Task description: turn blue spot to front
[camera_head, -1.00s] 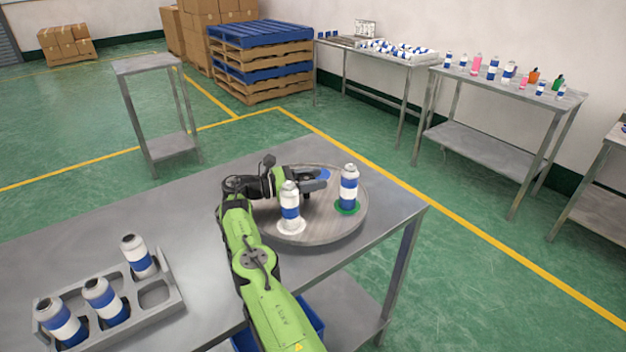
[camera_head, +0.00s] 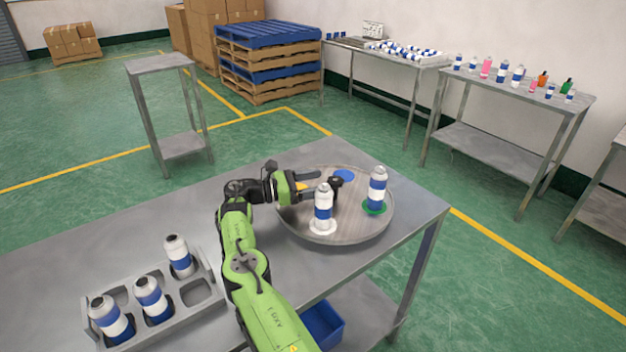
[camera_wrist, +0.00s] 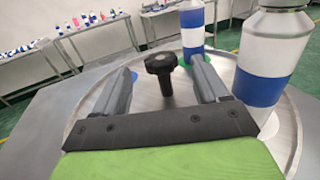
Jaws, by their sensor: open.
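A round grey turntable (camera_head: 372,229) sits on the near table's right part. Its blue spot (camera_head: 343,175) is bare and lies on the far side. A bottle (camera_head: 323,205) stands on a white spot (camera_head: 323,228) at the near side, and another bottle (camera_head: 377,188) stands on a green spot (camera_head: 375,208) at the right. My gripper (camera_head: 325,191) is open low over the turntable, behind the near bottle. In the wrist view a black knob (camera_wrist: 160,67) stands between its open fingers (camera_wrist: 160,76), apparently untouched. The near bottle (camera_wrist: 266,55) is close beside the right finger there.
A grey rack (camera_head: 203,290) with several bottles stands at the table's front left. A blue bin (camera_head: 322,325) sits below the table. The back left of the table is clear. Other tables with bottles stand along the wall.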

